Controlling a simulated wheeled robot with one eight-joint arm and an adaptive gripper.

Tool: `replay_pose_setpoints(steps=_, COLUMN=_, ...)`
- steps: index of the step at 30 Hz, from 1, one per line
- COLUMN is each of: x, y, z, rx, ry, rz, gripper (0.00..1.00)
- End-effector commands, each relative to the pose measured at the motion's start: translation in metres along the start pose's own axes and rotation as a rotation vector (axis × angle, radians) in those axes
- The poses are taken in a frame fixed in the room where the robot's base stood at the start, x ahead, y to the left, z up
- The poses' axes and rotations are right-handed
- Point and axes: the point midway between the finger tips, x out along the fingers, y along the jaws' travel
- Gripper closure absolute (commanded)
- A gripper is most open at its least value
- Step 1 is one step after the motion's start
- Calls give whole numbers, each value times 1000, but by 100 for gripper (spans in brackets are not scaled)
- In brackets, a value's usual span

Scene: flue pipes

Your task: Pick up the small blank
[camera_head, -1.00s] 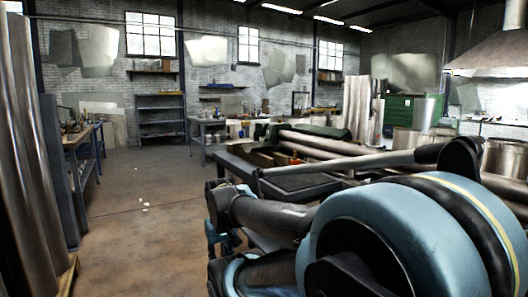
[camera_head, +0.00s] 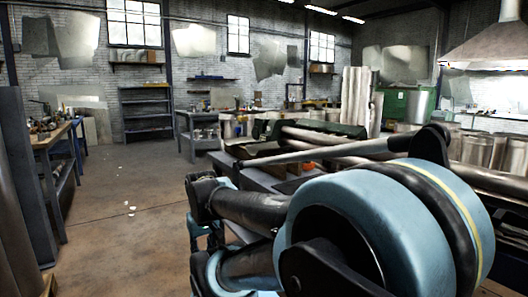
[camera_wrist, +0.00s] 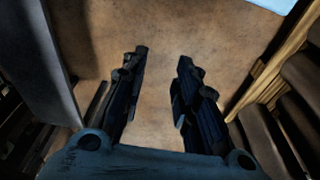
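My gripper (camera_wrist: 163,58) shows in the wrist view with its two dark fingers apart and bare floor (camera_wrist: 160,90) between them. It is open and holds nothing. In the head view my arm covers the lower right, and the gripper's fingers cannot be made out clearly there. I cannot pick out the small blank with certainty in either view. Large grey metal sheets (camera_head: 193,41) hang on the back wall, and small pale scraps (camera_head: 129,208) lie on the floor.
A workbench (camera_head: 48,140) with tools stands at the left, beside a dark upright panel (camera_head: 27,180). Shelves (camera_head: 146,112) stand at the back wall. Long pipes (camera_head: 330,137) lie beyond my arm. The floor between the left bench and my arm is mostly clear.

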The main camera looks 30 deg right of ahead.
Motion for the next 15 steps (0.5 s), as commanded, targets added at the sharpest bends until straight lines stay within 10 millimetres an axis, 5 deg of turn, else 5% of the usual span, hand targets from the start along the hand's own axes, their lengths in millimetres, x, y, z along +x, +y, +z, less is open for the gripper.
replay_pose_setpoints(steps=15, x=-10, y=0, z=4, rx=17, ry=12, rz=-4, gripper=72)
